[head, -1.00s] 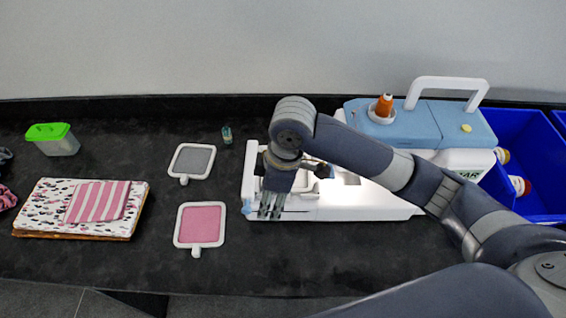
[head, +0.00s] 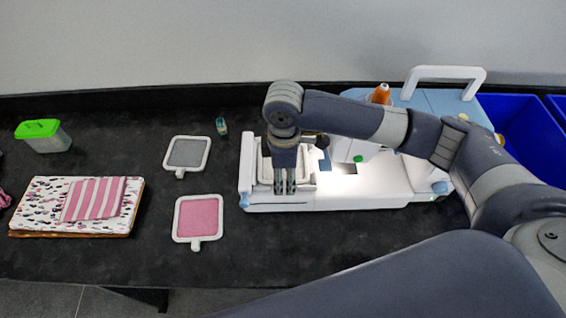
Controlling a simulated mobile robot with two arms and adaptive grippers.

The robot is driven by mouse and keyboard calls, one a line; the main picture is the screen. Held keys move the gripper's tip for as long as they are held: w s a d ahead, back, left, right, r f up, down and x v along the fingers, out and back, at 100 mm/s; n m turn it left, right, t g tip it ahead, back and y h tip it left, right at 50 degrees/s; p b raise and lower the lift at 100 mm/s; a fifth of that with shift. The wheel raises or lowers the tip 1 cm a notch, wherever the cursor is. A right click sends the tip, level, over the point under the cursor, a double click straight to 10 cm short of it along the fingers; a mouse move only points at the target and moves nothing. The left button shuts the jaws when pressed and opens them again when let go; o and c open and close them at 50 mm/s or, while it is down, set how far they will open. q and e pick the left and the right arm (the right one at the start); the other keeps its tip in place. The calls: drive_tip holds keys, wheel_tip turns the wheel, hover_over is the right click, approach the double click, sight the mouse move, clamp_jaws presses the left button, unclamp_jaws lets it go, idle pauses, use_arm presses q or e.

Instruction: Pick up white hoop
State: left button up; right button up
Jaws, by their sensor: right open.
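A white hoop (head: 265,168) lies at the left end of the white and blue embroidery machine (head: 375,190), partly hidden behind my right gripper. My right gripper (head: 285,188) points down over this hoop with its fingers open. I cannot tell whether the fingers touch the hoop. Two other white-framed hoops lie flat on the black table, one with grey fabric (head: 187,153) and one with pink fabric (head: 198,218). My left gripper is not in view.
A small dark bottle (head: 221,127) stands left of the machine. A green-lidded container (head: 43,136) and a folded striped cloth (head: 93,199) on a patterned stack (head: 45,207) are at the left. Blue bins (head: 510,125) stand at the right. The table (head: 330,235) is clear in front of the machine.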

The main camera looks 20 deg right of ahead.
sight(284, 185)
drive_tip(key=shift+f+p, duration=0.3)
drive_tip(key=shift+f, duration=1.45)
drive_tip(key=shift+w, duration=0.1)
clamp_jaws()
drive_tip(key=shift+r, duration=0.1)
